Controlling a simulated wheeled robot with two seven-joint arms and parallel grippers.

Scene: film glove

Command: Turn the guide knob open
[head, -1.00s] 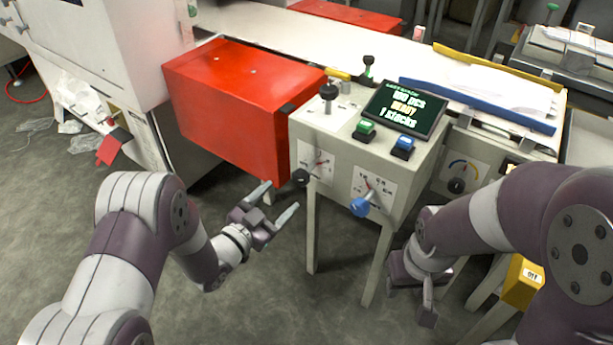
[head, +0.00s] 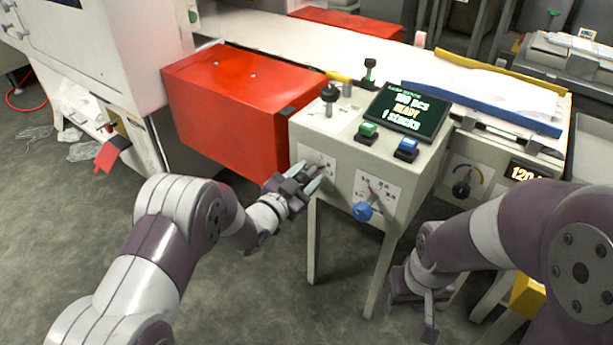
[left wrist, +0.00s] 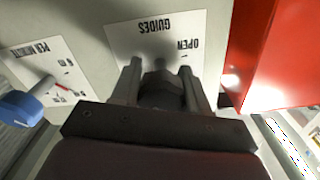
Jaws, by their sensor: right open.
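The guide knob (left wrist: 160,88) is black and sits on the white "GUIDES" label (left wrist: 158,35) on the front of the grey control box. In the left wrist view it lies between the two fingers of my left gripper (left wrist: 160,80); whether they touch it is unclear. The word "OPEN" shows at that label's right side. In the head view my left gripper (head: 308,178) is at the box front and hides the knob; its fingers are apart. My right gripper (head: 428,305) is open and empty, low in front of the box's right side.
A blue knob (head: 362,211) with its own dial is right of the guide knob; it also shows in the left wrist view (left wrist: 20,110). A red box (head: 235,105) stands close on the left.

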